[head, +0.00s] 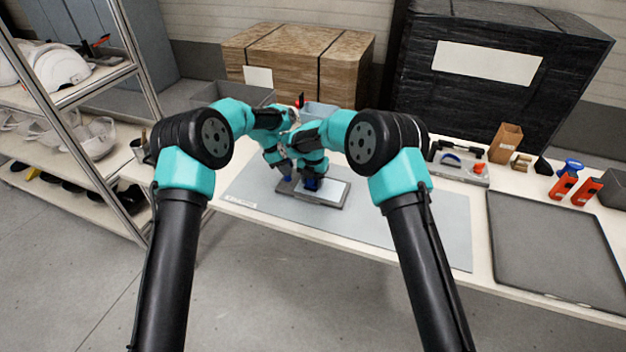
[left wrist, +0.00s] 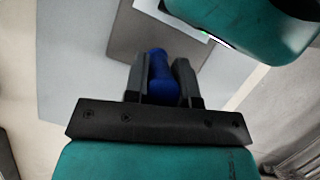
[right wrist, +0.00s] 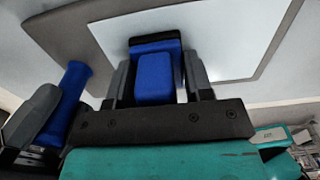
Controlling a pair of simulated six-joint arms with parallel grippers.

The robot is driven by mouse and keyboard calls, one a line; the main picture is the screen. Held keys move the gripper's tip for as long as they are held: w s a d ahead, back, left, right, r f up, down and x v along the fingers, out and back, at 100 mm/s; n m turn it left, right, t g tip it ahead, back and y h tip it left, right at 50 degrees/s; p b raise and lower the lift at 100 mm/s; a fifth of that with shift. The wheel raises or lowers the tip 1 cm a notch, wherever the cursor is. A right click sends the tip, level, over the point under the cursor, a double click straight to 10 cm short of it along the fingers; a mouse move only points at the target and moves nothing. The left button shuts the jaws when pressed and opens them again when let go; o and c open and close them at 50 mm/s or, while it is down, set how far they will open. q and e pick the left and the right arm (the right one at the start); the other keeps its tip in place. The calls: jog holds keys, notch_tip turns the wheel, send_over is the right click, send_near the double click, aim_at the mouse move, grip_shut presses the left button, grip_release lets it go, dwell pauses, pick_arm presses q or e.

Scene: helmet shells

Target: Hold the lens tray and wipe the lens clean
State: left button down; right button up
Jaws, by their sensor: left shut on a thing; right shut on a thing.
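The grey lens tray (head: 328,203) lies on the mat, with a pale flat lens (head: 332,190) on it. The tray also shows in the right wrist view (right wrist: 62,30), with the lens (right wrist: 232,40) on top. My left gripper (left wrist: 160,62) is shut on the tray's upright blue handle (left wrist: 160,85) at one end of the tray. My right gripper (right wrist: 157,65) is shut on a blue wiper (right wrist: 154,78), which is over the lens near the handle end. Whether its pad touches the lens is hard to tell. In the head view my arms hide part of the tray.
The grey-blue mat (head: 420,226) has clear room to the right. A dark flat tray (head: 550,245) lies farther right. Behind it stand orange-red items (head: 563,186), a brown box (head: 505,143) and a grey fixture (head: 458,163). A bin (head: 318,112) stands behind my grippers.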

aim_at(330, 190)
jog(key=shift+s+d, duration=0.35)
jog(key=shift+d, duration=0.65)
jog(key=shift+s+d, duration=0.4)
jog(key=shift+d, duration=0.65)
jog(key=shift+s+d, duration=0.35)
jog(key=shift+d, duration=0.65)
jog(key=shift+w+a, duration=0.3)
jog(key=shift+a, duration=0.5)
jog(key=shift+w+a, duration=0.3)
jog(key=shift+a, duration=0.45)
jog(key=shift+r, duration=3.5)
pick_arm(q)
jog(key=c, duration=0.9)
grip_release()
jog(key=shift+o, duration=0.2)
jog(key=v, duration=1.2)
